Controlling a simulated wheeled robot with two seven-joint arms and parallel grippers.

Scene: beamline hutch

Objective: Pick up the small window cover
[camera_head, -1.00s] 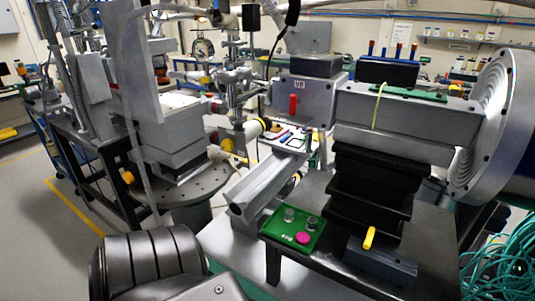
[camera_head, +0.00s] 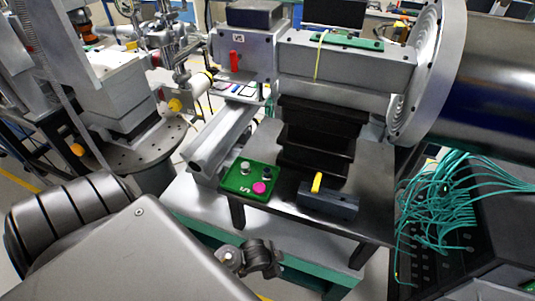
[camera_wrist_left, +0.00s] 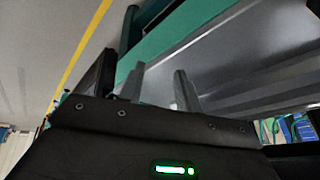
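A green tray (camera_head: 231,180) lies on the dark table below the beam equipment in the head view. It holds a magenta disc (camera_head: 259,187), a silvery cylindrical piece (camera_head: 245,168) and a darker small piece (camera_head: 267,175). I cannot tell which of these is the small window cover. My left gripper (camera_wrist_left: 158,78) shows in the left wrist view, with its two fingers apart and nothing between them. It points at the bench side and floor, away from the tray. My left arm fills the lower left of the head view. My right gripper is not in view.
A dark grey block with a yellow handle (camera_head: 317,183) stands right of the tray. A black bellows stand (camera_head: 322,135) rises behind it. A silver rail (camera_head: 218,140) runs behind and left of the tray. Teal cables (camera_head: 440,205) bundle at the right.

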